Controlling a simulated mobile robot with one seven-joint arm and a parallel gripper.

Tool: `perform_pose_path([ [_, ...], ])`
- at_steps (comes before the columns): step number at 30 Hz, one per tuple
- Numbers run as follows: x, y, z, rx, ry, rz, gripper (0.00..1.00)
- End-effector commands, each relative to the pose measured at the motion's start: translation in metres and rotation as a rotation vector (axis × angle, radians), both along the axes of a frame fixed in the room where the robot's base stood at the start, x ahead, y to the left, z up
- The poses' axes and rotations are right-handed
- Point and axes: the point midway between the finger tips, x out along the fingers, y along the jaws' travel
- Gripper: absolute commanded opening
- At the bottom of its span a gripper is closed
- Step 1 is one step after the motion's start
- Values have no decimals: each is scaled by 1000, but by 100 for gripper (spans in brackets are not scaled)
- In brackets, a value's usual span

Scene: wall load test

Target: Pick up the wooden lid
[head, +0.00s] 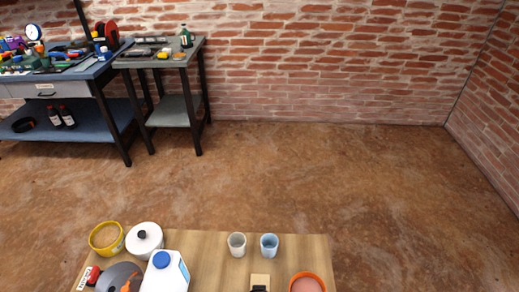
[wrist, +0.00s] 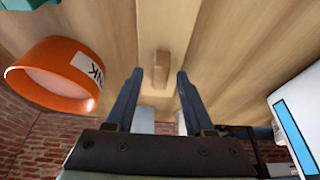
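A small pale wooden block (head: 260,279), the only piece that looks like the wooden lid, lies on the wooden table (head: 210,262) near the bottom of the head view. In the wrist view the wooden piece (wrist: 161,62) shows between and beyond my fingertips. My gripper (wrist: 160,74) is open, its two dark fingers well apart with nothing between them. I cannot tell the exact gap to the piece. In the head view a dark part at the bottom edge hides its near end.
An orange bowl (head: 308,283) stands close right of the piece.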

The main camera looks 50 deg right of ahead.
Motion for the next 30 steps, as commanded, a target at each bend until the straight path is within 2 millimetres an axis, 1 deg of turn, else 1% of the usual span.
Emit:
perform_pose_path([
  [1, 0, 0, 0, 0, 0, 0, 42],
  [5, 0, 0, 0, 0, 0, 0, 19],
  [6, 0, 0, 0, 1, 1, 0, 11],
  [8, 0, 0, 0, 1, 1, 0, 1],
  [19, 0, 0, 1, 0, 0, 0, 0],
  [22, 0, 0, 6, 0, 0, 0, 0],
  [26, 0, 0, 26, -2, -3, 0, 0],
  [30, 0, 0, 56, -2, -3, 0, 0],
])
